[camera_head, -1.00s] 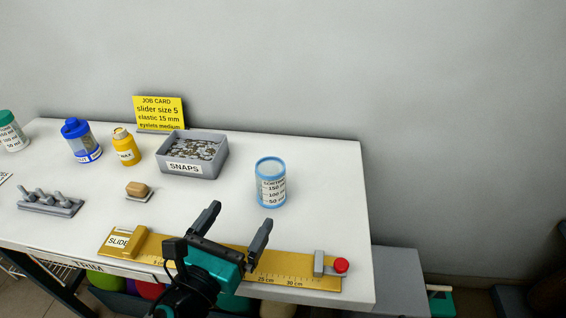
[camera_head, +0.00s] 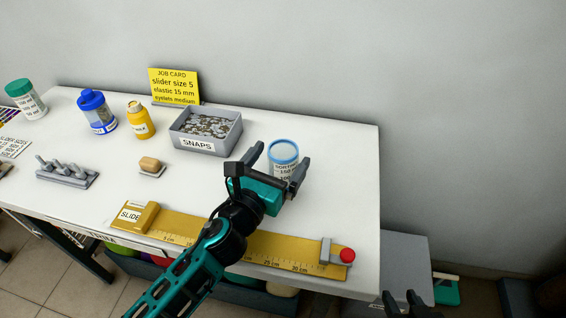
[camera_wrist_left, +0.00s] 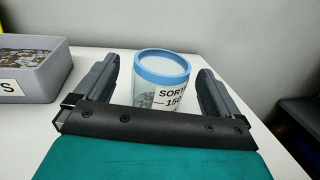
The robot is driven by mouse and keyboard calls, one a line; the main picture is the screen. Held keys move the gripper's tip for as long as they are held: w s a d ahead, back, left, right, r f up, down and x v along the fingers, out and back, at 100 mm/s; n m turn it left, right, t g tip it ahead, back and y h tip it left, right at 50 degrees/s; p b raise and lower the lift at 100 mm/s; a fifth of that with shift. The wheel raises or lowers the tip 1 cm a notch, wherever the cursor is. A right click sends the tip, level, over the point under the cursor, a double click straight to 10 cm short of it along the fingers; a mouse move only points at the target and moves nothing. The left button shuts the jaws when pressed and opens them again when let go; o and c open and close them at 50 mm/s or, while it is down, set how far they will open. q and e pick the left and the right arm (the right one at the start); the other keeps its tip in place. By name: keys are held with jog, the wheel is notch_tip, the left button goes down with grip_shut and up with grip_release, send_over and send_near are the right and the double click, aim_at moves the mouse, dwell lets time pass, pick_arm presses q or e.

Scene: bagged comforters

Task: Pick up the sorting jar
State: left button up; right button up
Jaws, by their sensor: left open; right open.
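The sorting jar (camera_head: 284,152) is a clear cylinder with a blue rim and a white label with volume marks. It stands upright on the white table. My left gripper (camera_head: 280,158) is open, its fingers on either side of the jar's near part. In the left wrist view the jar (camera_wrist_left: 162,82) shows between the two open fingers (camera_wrist_left: 159,72), with a visible gap on each side. The jar's lower part is hidden behind the gripper. My right gripper (camera_head: 405,300) shows only as dark fingertips at the bottom edge, apart from each other.
A grey snaps bin (camera_head: 206,131) stands left of the jar. A yellow slide ruler (camera_head: 200,232) with a red knob (camera_head: 347,255) lies along the front edge. A yellow bottle (camera_head: 140,121) and a blue-lidded jar (camera_head: 97,112) stand further left. Table to the jar's right is clear.

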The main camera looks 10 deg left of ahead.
aim_at(288, 148)
pick_arm(q)
jog(key=x, duration=0.4)
jog(key=shift+d+f, duration=0.1)
jog(key=shift+c, duration=0.4)
jog(key=c, duration=1)
